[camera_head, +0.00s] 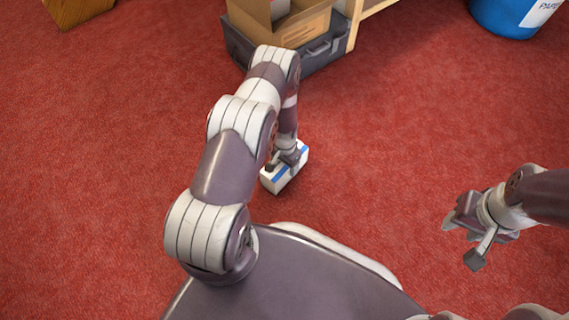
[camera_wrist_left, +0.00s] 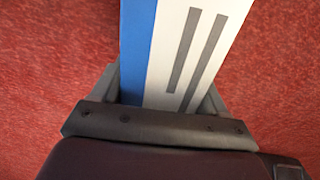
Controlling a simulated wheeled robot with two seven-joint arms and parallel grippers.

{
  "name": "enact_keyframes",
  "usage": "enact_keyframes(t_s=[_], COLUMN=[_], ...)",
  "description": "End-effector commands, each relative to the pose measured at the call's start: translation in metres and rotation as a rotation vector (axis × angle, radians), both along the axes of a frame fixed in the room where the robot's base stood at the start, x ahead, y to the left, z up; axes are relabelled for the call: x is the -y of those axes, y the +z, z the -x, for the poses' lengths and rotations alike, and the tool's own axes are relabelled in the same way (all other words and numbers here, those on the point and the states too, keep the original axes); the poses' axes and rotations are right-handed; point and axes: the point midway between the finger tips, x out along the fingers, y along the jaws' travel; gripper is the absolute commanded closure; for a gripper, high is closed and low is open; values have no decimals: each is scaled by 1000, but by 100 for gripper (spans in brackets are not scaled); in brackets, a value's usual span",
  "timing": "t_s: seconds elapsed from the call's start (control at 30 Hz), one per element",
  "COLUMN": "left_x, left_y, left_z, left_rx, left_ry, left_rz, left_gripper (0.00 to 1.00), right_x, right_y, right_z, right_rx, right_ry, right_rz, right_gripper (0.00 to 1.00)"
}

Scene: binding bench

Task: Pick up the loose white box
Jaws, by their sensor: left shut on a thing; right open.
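The white box (camera_head: 282,176) with a blue stripe is at the red carpet in the middle of the head view, low by my base. My left gripper (camera_head: 288,158) reaches down onto it from above and is shut on it. In the left wrist view the box (camera_wrist_left: 190,50) shows its white face, blue band and two grey bars between the fingers of the left gripper (camera_wrist_left: 165,105). Whether the box touches the floor I cannot tell. My right gripper (camera_head: 466,233) is open and empty, above the carpet at the right.
A cardboard box (camera_head: 290,25) sits on a dark case (camera_head: 318,52) at the top middle, beside a wooden frame (camera_head: 372,10). A blue bin (camera_head: 506,18) stands at the top right. A wooden piece (camera_head: 75,10) is at the top left. Carpet between is clear.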

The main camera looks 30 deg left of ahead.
Motion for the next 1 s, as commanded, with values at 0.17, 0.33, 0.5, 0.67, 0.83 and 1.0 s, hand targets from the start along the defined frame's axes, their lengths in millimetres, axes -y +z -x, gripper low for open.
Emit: enact_keyframes(t_s=[0.17,0.33,0.5,0.67,0.83,1.0], left_x=[0,20,58,89,105,108], left_y=[31,58,82,100,121,152], left_z=[-1,-9,-25,-38,-45,-46], left_rx=[1,2,2,2,1,2], left_ry=[0,-5,-6,-3,-2,0], left_rz=[-1,-1,-1,-1,0,0], left_gripper=[62,62,62,62,62,62], right_x=[0,0,0,0,0,0], right_y=[26,49,70,84,100,125], right_z=[0,0,0,0,0,0], right_rx=[0,0,0,0,0,0], right_ry=[0,0,0,0,0,0], right_rz=[0,0,0,0,0,0], right_gripper=[57,57,57,57,57,57])
